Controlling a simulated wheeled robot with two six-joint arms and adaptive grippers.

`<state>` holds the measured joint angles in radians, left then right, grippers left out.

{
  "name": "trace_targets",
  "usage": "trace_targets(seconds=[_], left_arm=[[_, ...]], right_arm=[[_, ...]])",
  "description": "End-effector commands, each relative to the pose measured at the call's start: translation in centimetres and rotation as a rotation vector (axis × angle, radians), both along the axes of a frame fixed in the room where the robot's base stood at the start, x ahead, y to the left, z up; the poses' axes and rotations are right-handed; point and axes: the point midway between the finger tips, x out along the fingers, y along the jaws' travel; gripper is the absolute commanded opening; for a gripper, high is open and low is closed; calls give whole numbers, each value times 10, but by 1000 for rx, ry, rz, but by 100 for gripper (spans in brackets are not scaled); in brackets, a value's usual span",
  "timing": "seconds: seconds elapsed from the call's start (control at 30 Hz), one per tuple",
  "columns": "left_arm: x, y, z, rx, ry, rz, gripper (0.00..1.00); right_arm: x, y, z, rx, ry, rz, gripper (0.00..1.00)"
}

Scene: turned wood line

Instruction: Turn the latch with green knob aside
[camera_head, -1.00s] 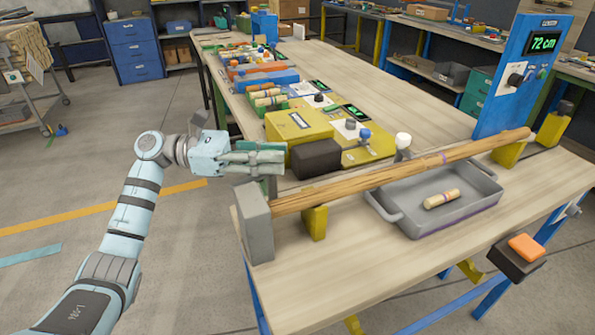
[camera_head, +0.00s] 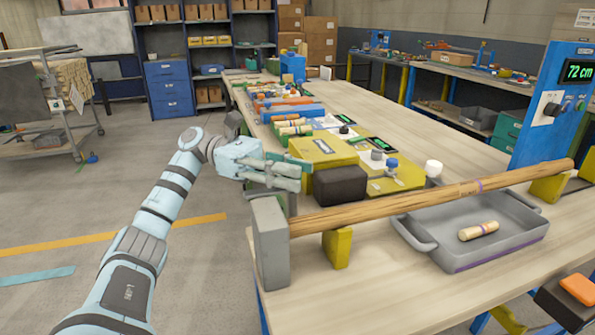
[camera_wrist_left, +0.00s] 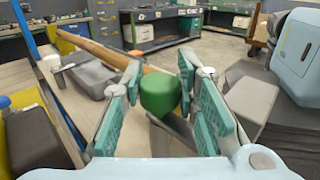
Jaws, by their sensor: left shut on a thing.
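The green knob (camera_wrist_left: 160,95) stands between the teal finger pads of my left gripper (camera_wrist_left: 162,100) in the left wrist view. The pads are shut on it from both sides. In the head view my left gripper (camera_head: 283,176) is just above and behind the grey end block (camera_head: 271,243), at the near left end of the long wooden rod (camera_head: 430,199). The fingers mostly hide the knob there, and I cannot make out the latch's arm or its angle. My right gripper is not in view.
A grey tray (camera_head: 436,262) holding a short wooden piece (camera_head: 478,231) stands under the rod. A black block (camera_head: 340,187) and a yellow box (camera_head: 322,149) are right of the gripper. A blue panel (camera_head: 547,120) reads 72 cm.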

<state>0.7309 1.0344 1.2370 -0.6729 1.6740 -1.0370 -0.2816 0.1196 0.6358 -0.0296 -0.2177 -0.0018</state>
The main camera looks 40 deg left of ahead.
Motion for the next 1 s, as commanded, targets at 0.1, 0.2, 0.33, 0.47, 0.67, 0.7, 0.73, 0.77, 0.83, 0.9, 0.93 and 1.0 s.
trace_targets(seconds=[0.1,0.2,0.33,0.47,0.67,0.7,0.73,0.77,0.83,0.9,0.93,1.0], left_arm=[[0,-1,0,1,0,-2,36],[1,-1,0,1,0,-3,37],[1,-1,0,1,0,-3,37],[1,-1,4,0,-1,-3,37],[1,-1,47,0,-9,-3,37],[1,-1,57,-1,-8,-3,37],[1,-1,65,-1,-8,-4,37],[1,-1,72,-1,-7,-4,37],[1,-1,86,-2,-6,-4,37],[1,0,95,-1,-3,-4,37],[1,0,97,-1,-2,-3,37],[1,0,100,1,0,-2,37]], right_arm=[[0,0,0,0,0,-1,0],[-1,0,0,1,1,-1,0],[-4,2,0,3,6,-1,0],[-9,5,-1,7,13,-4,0],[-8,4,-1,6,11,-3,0],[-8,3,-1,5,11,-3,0],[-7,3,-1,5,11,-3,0],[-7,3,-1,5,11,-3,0],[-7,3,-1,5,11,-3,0],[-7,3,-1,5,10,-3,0],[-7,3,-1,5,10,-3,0],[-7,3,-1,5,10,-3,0]])
